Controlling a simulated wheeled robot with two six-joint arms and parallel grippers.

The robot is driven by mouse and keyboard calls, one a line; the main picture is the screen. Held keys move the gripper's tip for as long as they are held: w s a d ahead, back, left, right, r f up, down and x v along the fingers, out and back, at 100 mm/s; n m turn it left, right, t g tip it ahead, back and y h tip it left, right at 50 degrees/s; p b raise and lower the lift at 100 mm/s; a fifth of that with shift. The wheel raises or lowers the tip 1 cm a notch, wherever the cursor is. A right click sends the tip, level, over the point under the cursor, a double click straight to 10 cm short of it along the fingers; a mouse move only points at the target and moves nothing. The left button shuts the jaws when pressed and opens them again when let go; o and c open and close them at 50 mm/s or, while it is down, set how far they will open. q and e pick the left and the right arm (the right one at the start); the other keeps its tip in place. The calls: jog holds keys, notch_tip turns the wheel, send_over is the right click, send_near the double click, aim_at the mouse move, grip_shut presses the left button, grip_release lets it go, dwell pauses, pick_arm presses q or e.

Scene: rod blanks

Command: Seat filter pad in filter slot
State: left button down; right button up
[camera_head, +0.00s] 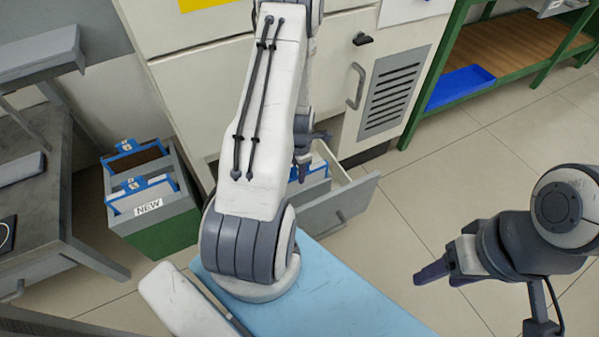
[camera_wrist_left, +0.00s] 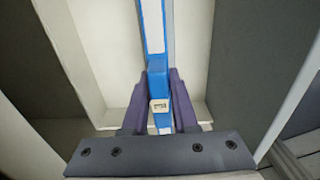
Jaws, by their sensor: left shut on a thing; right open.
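The filter pad (camera_wrist_left: 154,30) has a blue frame and a white face. In the left wrist view it stands edge-on between pale walls, with a blue tab low on it. My left gripper (camera_wrist_left: 159,95) is shut on that tab, one purple finger on each side. In the head view my left gripper (camera_head: 302,168) is partly hidden by its own arm, over an open pale drawer (camera_head: 352,200) in the cabinet. A blue-edged pad (camera_head: 317,174) shows there. How deep the pad sits is hidden. My right gripper (camera_head: 436,274) is empty over the floor at the right.
A grey-and-green bin marked NEW (camera_head: 150,205) holds blue-framed pads at the left. A grey workbench (camera_head: 40,215) stands beside it. A green-framed shelf with a blue tray (camera_head: 460,87) is at the back right. The tiled floor in the right middle is clear.

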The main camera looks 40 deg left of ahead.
pick_arm(q)
jog(key=shift+f+b, duration=0.6)
jog(key=shift+f, duration=0.4)
jog(key=c, duration=0.6)
grip_release()
jog(key=shift+r, duration=0.1)
notch_tip(320, 180, up, 10)
jog(key=p, duration=0.4)
jog(key=shift+r, duration=0.15)
